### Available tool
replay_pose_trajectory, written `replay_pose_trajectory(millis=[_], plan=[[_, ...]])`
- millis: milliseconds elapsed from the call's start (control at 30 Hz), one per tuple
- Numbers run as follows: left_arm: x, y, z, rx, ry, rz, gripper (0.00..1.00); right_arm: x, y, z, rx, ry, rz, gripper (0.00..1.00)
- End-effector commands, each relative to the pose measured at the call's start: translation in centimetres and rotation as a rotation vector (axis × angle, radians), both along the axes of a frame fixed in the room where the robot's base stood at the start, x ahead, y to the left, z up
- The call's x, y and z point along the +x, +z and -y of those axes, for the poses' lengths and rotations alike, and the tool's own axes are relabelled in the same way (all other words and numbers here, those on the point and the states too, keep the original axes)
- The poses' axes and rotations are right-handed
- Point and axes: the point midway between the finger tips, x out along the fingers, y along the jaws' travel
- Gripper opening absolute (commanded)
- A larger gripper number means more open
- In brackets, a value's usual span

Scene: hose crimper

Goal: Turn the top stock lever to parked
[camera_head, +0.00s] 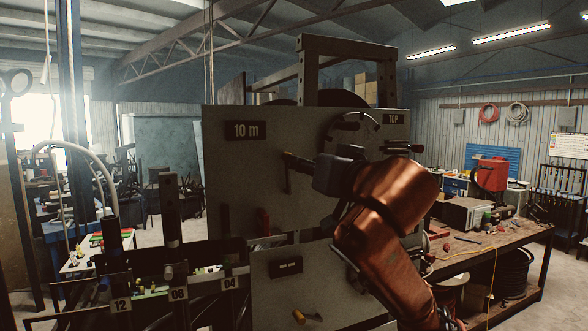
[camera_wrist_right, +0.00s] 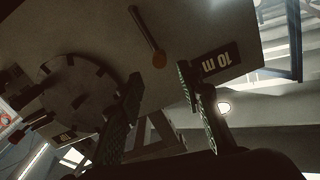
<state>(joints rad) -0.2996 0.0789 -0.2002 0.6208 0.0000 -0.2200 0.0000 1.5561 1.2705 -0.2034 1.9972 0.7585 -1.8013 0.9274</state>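A grey upright panel (camera_head: 240,180) carries a "10 m" plate (camera_head: 245,130) and a lever (camera_head: 289,178). In the head view, my copper right arm (camera_head: 385,230) partly covers the panel. My left gripper is not in view.
A notched round dial (camera_head: 352,125) and a "TOP" plate (camera_head: 396,118) are right of the lever. A lower panel (camera_head: 275,265) has another knob (camera_head: 299,316). A numbered rack (camera_head: 178,294) stands left; a cluttered workbench (camera_head: 520,232) stands right.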

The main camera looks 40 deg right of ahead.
Motion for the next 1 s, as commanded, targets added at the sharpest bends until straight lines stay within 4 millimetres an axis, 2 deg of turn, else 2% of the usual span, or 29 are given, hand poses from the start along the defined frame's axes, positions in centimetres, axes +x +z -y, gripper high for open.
replay_pose_trajectory(millis=[167,400,600,1000], plan=[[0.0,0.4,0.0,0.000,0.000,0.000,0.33,0.9,0.6,0.4,0.007,0.005,-0.005,0.33],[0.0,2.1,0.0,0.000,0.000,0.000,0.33,4.6,0.7,1.3,0.007,0.003,-0.005,0.33],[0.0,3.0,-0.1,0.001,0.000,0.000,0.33,6.8,0.6,1.8,0.007,0.004,-0.003,0.33],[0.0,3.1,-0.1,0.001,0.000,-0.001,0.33,7.5,0.4,2.0,0.007,0.005,-0.002,0.32]])
